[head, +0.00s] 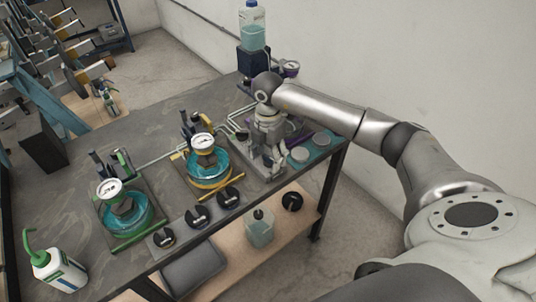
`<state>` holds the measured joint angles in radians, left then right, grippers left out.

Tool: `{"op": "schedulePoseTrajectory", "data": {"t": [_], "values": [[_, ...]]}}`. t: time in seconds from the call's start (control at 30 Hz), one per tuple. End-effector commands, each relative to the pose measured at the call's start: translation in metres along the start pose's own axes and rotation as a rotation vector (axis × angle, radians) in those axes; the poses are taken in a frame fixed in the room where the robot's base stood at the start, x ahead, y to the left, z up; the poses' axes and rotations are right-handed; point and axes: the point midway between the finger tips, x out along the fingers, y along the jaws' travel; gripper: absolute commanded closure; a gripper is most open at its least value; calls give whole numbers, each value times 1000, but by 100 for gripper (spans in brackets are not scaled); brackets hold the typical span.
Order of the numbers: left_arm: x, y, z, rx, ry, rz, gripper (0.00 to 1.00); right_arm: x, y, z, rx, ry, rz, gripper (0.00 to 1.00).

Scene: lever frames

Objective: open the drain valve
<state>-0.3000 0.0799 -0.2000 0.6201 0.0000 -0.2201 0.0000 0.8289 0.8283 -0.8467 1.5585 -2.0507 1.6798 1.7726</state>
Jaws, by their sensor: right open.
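Several black-handled valves sit along the bench's front edge: one at the left (163,237), one in the middle (197,215), one beside it (228,196) and one further right (292,201). I cannot tell by any label which is the drain valve. My right gripper (279,163) points down over the right-hand station at the bench's right end. It is open, and its fingers are small in the picture. It hides much of that station, and I cannot tell whether it touches anything. My left gripper is not in view.
A teal vessel with a green rim (127,217) and one with a yellow rim (207,169) carry gauges. A bottle (253,27) stands at the back, a white wash bottle (57,270) front left, a jug (259,229) below. The bench's (75,215) left part is mostly clear.

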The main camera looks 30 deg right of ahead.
Motion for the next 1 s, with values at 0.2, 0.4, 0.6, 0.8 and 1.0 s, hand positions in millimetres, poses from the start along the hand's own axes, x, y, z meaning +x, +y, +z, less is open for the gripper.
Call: {"op": "schedulePoseTrajectory", "data": {"t": [0.2,0.4,0.6,0.8,1.0], "values": [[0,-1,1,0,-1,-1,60,-13,1,0,0,-1,2,41],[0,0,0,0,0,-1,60,-54,1,1,1,-1,5,41],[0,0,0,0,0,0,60,-94,1,0,0,-2,3,41],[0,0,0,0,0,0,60,-116,1,0,1,0,2,41],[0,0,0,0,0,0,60,-120,0,0,0,0,0,41]]}}
